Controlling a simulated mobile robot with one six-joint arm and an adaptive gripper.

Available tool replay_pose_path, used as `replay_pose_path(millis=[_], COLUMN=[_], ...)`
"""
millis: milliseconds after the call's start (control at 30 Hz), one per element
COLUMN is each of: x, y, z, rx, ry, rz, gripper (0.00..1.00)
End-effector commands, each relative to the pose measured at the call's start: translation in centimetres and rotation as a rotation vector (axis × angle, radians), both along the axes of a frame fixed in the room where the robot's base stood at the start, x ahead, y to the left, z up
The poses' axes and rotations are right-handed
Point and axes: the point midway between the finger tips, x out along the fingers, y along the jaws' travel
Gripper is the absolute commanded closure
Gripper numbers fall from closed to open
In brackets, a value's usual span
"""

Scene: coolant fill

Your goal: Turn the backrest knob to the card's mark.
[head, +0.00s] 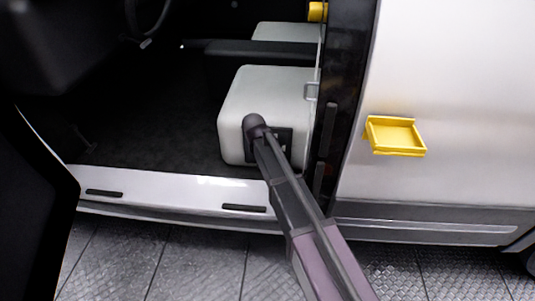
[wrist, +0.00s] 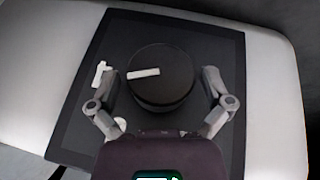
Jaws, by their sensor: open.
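In the wrist view the backrest knob (wrist: 165,85) is a round black disc with a white pointer bar (wrist: 143,73). The bar runs from near its middle to its left edge. The knob sits on a dark square panel (wrist: 215,45). A small white mark (wrist: 99,73) is on the panel left of the knob, roughly in line with the bar. Another white patch (wrist: 121,124) is partly hidden by my left finger. My gripper (wrist: 160,75) is open, with one finger on each side of the knob and apparent gaps. No separate card can be told apart. In the head view my arm hides the knob.
The light grey seat (head: 260,90) stands inside the vehicle's open doorway, with the sill (head: 180,190) in front. A yellow tray (head: 395,136) is fixed to the white body panel (head: 460,90) at right. The dark door pillar (head: 340,80) stands close right of the seat.

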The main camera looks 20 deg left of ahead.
Motion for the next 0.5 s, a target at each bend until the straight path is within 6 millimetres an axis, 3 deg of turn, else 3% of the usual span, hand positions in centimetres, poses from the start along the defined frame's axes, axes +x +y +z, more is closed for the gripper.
replay_pose_path(millis=[367, 500], x=[0.12, 0.12], y=[-0.07, -0.08], z=[-0.17, -0.17], rx=[0.0, 0.0], ry=[0.0, 0.0], rz=[0.0, -0.001], gripper=[0.0, 0.36])
